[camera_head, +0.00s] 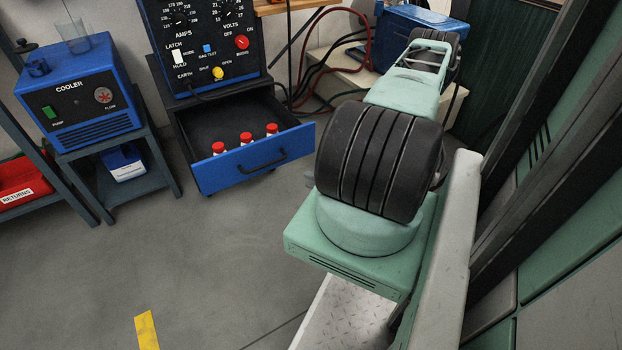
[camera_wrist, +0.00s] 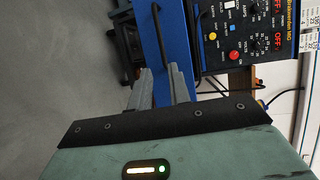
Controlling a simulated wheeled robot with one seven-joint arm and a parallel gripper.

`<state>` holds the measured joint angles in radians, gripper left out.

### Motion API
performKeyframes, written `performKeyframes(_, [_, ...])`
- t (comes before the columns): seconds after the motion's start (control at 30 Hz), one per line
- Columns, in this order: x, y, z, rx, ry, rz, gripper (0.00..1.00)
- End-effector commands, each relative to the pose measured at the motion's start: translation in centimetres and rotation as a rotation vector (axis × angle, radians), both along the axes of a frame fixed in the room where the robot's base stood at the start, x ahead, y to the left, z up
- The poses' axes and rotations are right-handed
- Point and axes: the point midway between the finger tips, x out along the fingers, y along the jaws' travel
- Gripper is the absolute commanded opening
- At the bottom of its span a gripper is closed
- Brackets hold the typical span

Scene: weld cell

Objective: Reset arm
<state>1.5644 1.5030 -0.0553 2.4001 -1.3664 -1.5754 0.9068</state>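My gripper (camera_wrist: 158,72) shows in the wrist view as two grey fingers with a narrow gap between them, and nothing is visible held there. The fingers point toward the blue drawer front (camera_wrist: 174,45) and its dark handle (camera_wrist: 160,30), seen beyond them; I cannot tell the distance. In the head view my arm reaches away to the upper right, and the gripper is not visible. The blue drawer (camera_head: 238,174) stands pulled out under the welder (camera_head: 207,45). It holds 3 red-capped containers (camera_head: 246,139).
A blue cooler (camera_head: 82,97) stands on a shelf stand at the left, beside a red returns bin (camera_head: 24,182). Cables (camera_head: 330,58) hang behind my arm near a blue case (camera_head: 395,35). Dark uprights and green panels close off the right.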

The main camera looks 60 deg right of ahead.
Motion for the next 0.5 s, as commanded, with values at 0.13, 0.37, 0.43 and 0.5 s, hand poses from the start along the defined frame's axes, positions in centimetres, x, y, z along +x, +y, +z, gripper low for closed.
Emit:
performKeyframes(0.13, [0.0, 0.0, 0.0, 0.0, 0.0, 0.0, 0.19])
performKeyframes(0.37, [0.3, 0.0, 0.0, -0.01, 0.009, 0.013, 0.19])
performKeyframes(0.43, [1.0, -0.1, 0.0, -0.039, 0.04, 0.052, 0.19])
performKeyframes(0.5, [2.5, 0.0, -0.1, -0.097, 0.101, 0.127, 0.19])
